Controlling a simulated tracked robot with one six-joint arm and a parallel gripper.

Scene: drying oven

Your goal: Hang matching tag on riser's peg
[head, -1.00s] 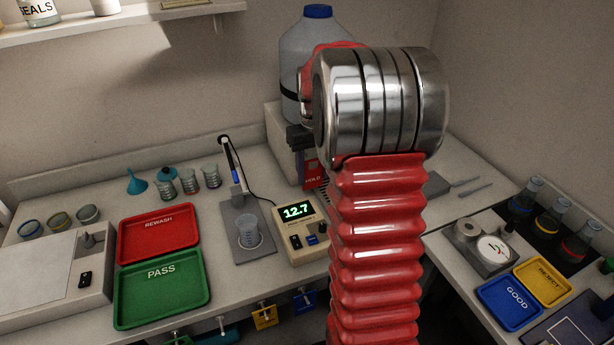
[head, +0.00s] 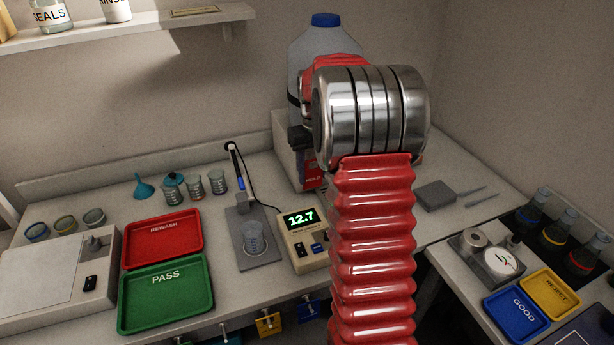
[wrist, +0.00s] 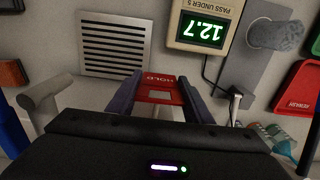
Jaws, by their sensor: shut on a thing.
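The red HOLD tag (wrist: 160,88) is between the two dark fingers of my gripper (wrist: 160,92) in the wrist view, and the gripper is shut on it. In the head view the tag (head: 313,180) shows partly beside my arm, in front of the pale riser (head: 284,145) under the large jug (head: 308,62). A pale rod shows just below the tag in the wrist view; I cannot tell whether it is the peg or whether the tag touches it. The meter (head: 302,232) reads 12.7; its label (wrist: 203,31) says PASS UNDER 5.
A beaker (head: 253,238) stands by the probe left of the meter. Red REWASH (head: 160,245) and green PASS (head: 165,300) trays lie further left. Flasks and the GOOD (head: 517,311) and REJECT (head: 550,290) trays are at right. My arm hides part of the bench.

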